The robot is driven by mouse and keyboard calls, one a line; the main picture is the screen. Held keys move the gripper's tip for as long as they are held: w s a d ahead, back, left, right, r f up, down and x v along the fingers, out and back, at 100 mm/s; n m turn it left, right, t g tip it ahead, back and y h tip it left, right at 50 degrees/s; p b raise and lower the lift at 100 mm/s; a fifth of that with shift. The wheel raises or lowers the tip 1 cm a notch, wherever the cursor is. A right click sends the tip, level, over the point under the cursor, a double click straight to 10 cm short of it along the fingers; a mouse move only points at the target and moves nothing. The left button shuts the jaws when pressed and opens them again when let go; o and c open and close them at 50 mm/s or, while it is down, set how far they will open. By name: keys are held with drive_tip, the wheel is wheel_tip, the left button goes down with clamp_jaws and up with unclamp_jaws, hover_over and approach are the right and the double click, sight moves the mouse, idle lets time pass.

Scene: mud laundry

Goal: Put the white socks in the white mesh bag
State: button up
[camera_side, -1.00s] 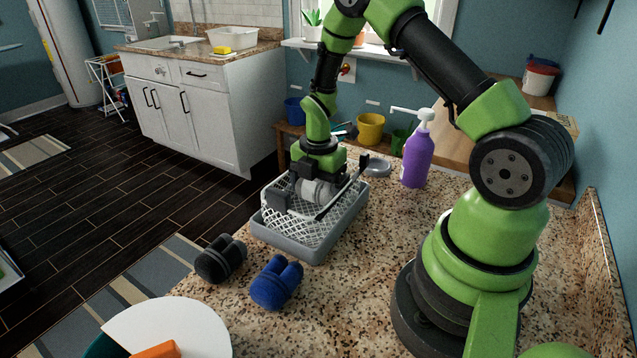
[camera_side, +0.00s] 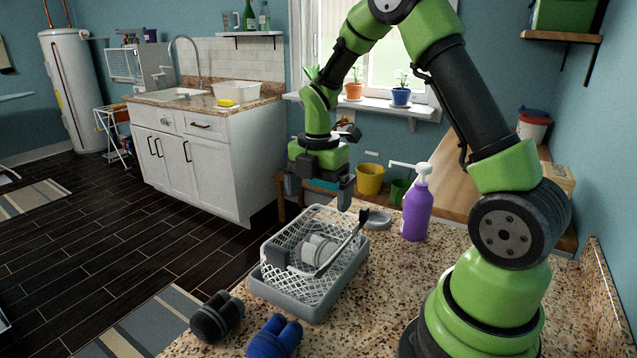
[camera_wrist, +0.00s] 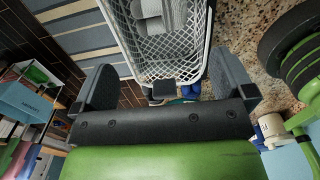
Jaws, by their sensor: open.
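The white socks (camera_side: 318,249), a rolled, banded pair, lie inside the white mesh bag (camera_side: 300,284). The bag lines a grey basket (camera_side: 290,302) on the granite counter. In the wrist view the socks (camera_wrist: 160,12) show at the top edge, within the mesh (camera_wrist: 172,48). My gripper (camera_side: 319,190) is open and empty above the far side of the basket, clear of the socks. Its two fingers (camera_wrist: 165,80) stand wide apart in the wrist view. A long thin bar with a dark end (camera_side: 343,245) slants across the right side of the bag.
A black sock pair (camera_side: 216,318) and a blue sock pair (camera_side: 275,338) lie on the counter in front of the basket. A purple pump bottle (camera_side: 416,212) stands to the right, near a small grey dish (camera_side: 376,219). A yellow pot (camera_side: 370,179) is behind.

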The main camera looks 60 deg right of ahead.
drive_tip(key=s+a+r+m+t, duration=0.2)
drive_tip(key=s+a+r+m, duration=0.15)
drive_tip(key=r+m, duration=0.2)
drive_tip(key=s+a+r+m+t, duration=0.2)
drive_tip(key=a+r+m, duration=0.25)
drive_tip(key=r, duration=0.25)
drive_tip(key=s+a+r+m+t+y, duration=0.1)
drive_tip(key=s+a+r+m, duration=0.1)
drive_tip(key=s+m, duration=0.3)
drive_tip(key=s+a+r+m+t+y, duration=0.1)
drive_tip(key=s+a+m+t, duration=0.1)
drive_tip(key=m, duration=0.5)
drive_tip(key=s+a, duration=0.1)
drive_tip(key=s, duration=0.1)
drive_tip(key=shift+s+a+r, duration=0.35)
drive_tip(key=shift+r, duration=0.05)
